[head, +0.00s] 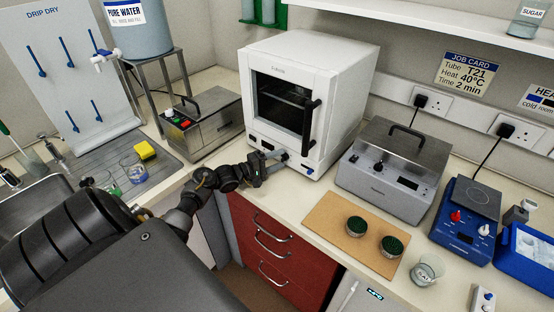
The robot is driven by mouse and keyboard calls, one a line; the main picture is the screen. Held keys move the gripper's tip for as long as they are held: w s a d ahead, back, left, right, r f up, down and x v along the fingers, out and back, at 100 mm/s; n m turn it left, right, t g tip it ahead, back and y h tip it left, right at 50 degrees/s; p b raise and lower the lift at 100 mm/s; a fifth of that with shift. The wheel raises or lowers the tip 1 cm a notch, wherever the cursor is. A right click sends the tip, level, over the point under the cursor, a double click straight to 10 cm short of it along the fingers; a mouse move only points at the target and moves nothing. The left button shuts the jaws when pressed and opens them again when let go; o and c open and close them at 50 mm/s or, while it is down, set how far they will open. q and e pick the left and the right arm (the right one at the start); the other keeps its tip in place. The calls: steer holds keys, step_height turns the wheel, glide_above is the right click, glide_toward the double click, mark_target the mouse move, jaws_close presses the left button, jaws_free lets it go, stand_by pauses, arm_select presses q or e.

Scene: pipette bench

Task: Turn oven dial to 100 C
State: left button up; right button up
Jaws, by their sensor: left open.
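The white oven (338,69) stands on the bench in the middle of the head view, with a dark glass door and a black upright handle. Its lower front strip has a small dark display (267,145) and a small blue knob or button (309,171) near the right corner. My left gripper (279,158) is open at this strip, between the display and the blue part. The gripper covers part of the strip, so I cannot see a dial scale or whether the fingers touch a dial. My right gripper is out of view.
A steel bath (212,127) stands left of the oven and a grey lidded unit (385,180) stands right. A brown board (335,226) with two green-topped round items lies in front. A glass beaker (427,270) and a blue hotplate (463,232) are further right.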

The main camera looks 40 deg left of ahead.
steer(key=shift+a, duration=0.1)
arm_select(q)
steer(key=c, duration=1)
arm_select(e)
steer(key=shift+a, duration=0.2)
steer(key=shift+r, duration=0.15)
